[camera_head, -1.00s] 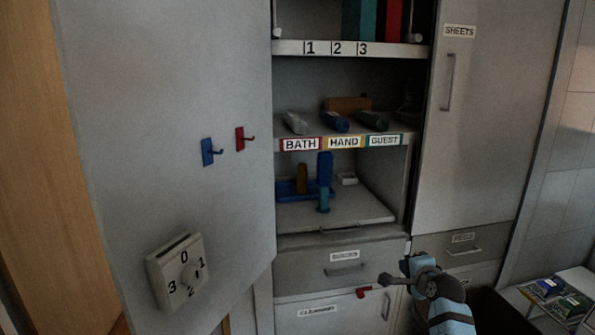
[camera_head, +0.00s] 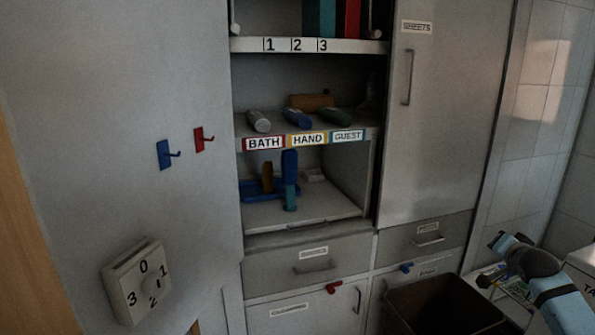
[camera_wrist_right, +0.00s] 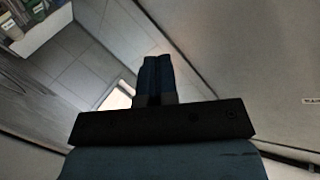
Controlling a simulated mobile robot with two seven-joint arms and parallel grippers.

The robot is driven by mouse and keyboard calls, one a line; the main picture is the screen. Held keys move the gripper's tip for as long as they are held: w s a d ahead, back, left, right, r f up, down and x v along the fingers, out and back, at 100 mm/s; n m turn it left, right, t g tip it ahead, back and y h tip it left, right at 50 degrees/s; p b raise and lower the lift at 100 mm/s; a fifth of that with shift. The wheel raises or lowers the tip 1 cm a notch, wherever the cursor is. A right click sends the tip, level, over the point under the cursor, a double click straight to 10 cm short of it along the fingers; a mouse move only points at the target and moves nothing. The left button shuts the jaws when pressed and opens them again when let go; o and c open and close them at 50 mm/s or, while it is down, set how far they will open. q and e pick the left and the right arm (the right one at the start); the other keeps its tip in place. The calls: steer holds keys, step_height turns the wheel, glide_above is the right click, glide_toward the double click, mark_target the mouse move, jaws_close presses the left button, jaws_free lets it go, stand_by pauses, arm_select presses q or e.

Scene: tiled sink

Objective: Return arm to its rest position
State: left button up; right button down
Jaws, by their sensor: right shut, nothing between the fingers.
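My blue right arm (camera_head: 545,275) comes in at the lower right of the head view, in front of the tiled wall and beside the dark bin. In the right wrist view my right gripper (camera_wrist_right: 156,62) is shut, its two dark blue fingers together with nothing between them. It is apart from the cupboard and shelves. My left arm and gripper are not in view.
The open cupboard has shelves with rolled towels (camera_head: 298,118) and a blue tray (camera_head: 258,190). Its door (camera_head: 120,80) with hooks and a dial (camera_head: 138,280) stands open at left. A dark bin (camera_head: 440,305) and a white surface with packets (camera_head: 500,278) are at lower right.

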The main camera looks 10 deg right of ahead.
steer(key=s+a+f+n+g+y, duration=0.1)
steer(key=s+a+f+n+y, duration=0.1)
steer(key=s+a+f+n, duration=0.45)
steer(key=s+a+f+n+g+y, duration=0.1)
steer(key=s+a+f+n, duration=0.2)
steer(key=s+a+f, duration=0.65)
steer(key=s+a+f+n+g+y, duration=0.1)
steer(key=s+a+f+n+y, duration=0.15)
steer(key=s+a+f, duration=0.35)
steer(key=s+a+f+n+g+y, duration=0.1)
steer(key=s+a+n, duration=0.3)
steer(key=s, duration=0.4)
steer(key=s+a+f+n+y, duration=0.1)
steer(key=s+a+f+n, duration=0.3)
steer(key=s, duration=0.3)
steer(key=w+a+r+m+t, duration=0.1)
steer(key=w+a+r+m, duration=0.1)
steer(key=a+m, duration=0.65)
arm_select(q)
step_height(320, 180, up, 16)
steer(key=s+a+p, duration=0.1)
steer(key=p, duration=2.2)
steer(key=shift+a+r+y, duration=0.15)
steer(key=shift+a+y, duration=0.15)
arm_select(e)
step_height(320, 180, up, 17)
steer(key=s+a+n, duration=0.1)
steer(key=n, duration=0.1)
steer(key=shift+a, duration=0.3)
